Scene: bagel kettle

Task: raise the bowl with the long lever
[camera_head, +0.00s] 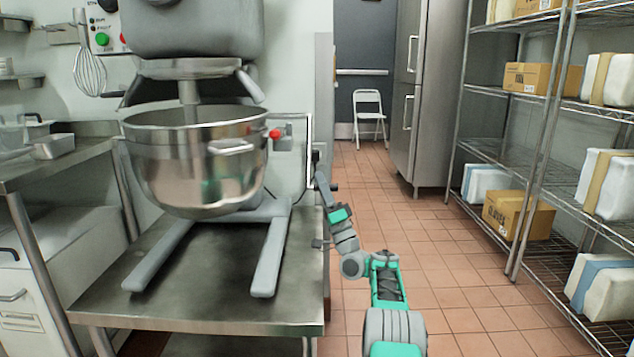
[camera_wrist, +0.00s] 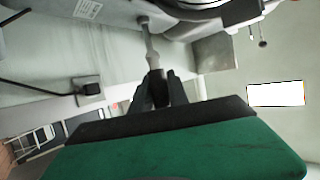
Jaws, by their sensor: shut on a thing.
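The large steel bowl (camera_head: 190,165) hangs on the grey stand mixer, above the steel table and clear of the mixer's forked base. My gripper (camera_head: 321,180) is at the right side of the mixer, by the table's right edge. In the wrist view my gripper (camera_wrist: 161,84) is shut on the dark end of the long lever. The lever's light metal rod (camera_wrist: 151,46) runs from there up to the mixer's body. In the head view the lever is small and mostly hidden by my gripper.
The steel table (camera_head: 205,290) carries the mixer. A red knob (camera_head: 275,134) sits beside the bowl's right rim. A wire rack (camera_head: 475,150) with boxes stands at the right. A folding chair (camera_head: 369,108) is at the back. The tiled floor between is clear.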

